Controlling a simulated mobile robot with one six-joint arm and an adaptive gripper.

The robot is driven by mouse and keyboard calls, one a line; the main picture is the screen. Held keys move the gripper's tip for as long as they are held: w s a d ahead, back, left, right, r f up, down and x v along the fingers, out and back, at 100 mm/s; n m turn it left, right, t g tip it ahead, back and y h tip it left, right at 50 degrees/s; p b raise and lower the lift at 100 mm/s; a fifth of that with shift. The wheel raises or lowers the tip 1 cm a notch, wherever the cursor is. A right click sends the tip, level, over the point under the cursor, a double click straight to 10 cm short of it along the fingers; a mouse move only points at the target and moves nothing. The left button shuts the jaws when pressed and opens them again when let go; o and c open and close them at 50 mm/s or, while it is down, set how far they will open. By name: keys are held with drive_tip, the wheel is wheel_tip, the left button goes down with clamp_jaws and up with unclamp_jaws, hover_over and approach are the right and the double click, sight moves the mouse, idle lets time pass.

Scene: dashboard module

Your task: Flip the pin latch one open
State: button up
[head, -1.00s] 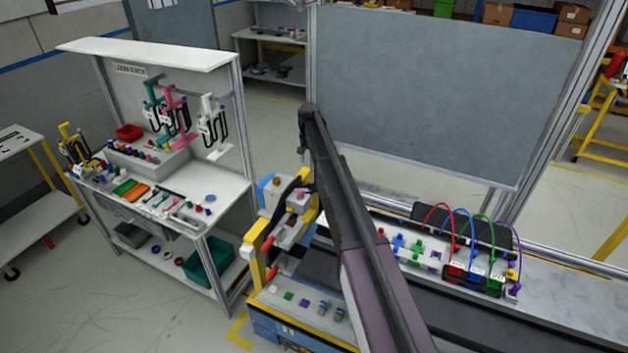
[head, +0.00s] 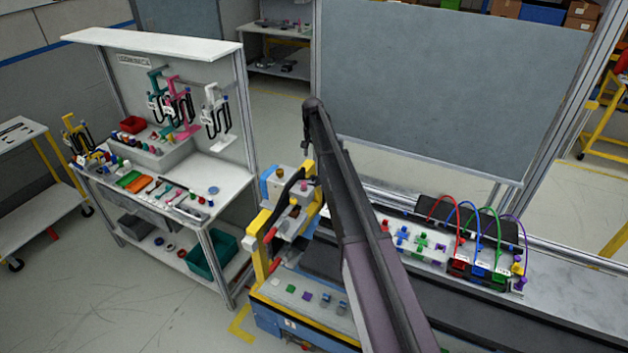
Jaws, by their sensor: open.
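A light dashboard panel (head: 411,257) lies on the bench right of my arm, partly hidden by it. It carries a row of small coloured fittings, among them a blue one (head: 402,233), a green one (head: 422,240) and a purple one (head: 440,247). They are too small to tell which is pin latch one or whether any is open. My arm crosses the middle of the view from the lower right, bends at its top, and hides what lies behind it.
Red, blue, green and purple cables arch over coloured blocks (head: 480,270) right of the panel. A yellow-framed fixture (head: 262,245) stands close left of my arm. A tool-filled workstation (head: 222,191) stands farther left. A large grey board (head: 450,90) rises behind the bench.

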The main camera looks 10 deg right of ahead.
sight(313, 176)
drive_tip(key=shift+f+b, duration=5.55)
drive_tip(key=shift+f, duration=0.3)
clamp_jaws()
